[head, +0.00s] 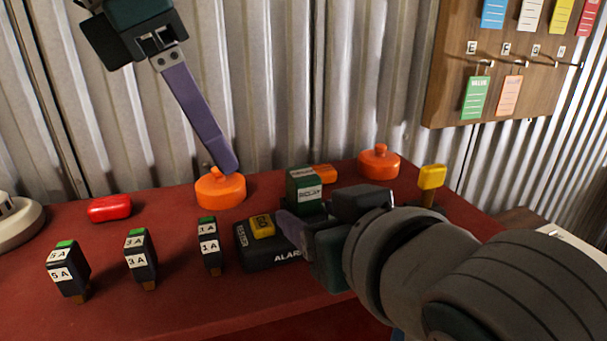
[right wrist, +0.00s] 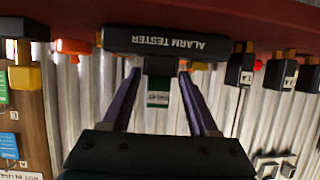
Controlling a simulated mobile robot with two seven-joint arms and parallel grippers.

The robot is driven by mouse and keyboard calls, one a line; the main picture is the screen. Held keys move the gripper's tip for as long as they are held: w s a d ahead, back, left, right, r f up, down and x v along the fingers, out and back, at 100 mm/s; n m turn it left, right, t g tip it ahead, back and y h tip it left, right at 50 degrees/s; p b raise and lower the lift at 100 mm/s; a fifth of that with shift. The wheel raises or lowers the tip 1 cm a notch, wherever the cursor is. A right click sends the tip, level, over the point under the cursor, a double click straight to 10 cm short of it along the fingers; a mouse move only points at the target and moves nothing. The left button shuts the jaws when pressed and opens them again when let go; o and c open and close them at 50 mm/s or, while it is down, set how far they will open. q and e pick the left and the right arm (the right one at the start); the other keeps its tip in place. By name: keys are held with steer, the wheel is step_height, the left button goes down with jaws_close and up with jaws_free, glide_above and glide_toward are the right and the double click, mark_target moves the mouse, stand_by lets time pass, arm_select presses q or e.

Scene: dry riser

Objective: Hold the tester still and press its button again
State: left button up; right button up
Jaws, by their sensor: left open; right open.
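The alarm tester (head: 275,256) is a black box on the red bench top, with a yellow button marked GO (head: 262,226) on its upper face. A green-topped labelled block (head: 305,190) stands at its back; whether it sits in the tester is unclear. My right gripper (right wrist: 158,74) is open, its fingers close to the tester (right wrist: 168,43) at its right side. The green block (right wrist: 158,98) shows between the fingers; contact cannot be told.
Several labelled black blocks, such as one marked 1A (head: 209,247), stand left of the tester. A red block (head: 110,208) lies at the back left. Another orange disc (head: 379,163) and a yellow-topped block (head: 431,178) are at the right. A tag board (head: 450,60) hangs behind.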

steer(key=shift+x, duration=1.15)
steer(key=shift+c, duration=0.2)
jaws_close()
arm_select(q)
steer(key=shift+c, duration=0.2)
jaws_close()
stand_by(0.9)
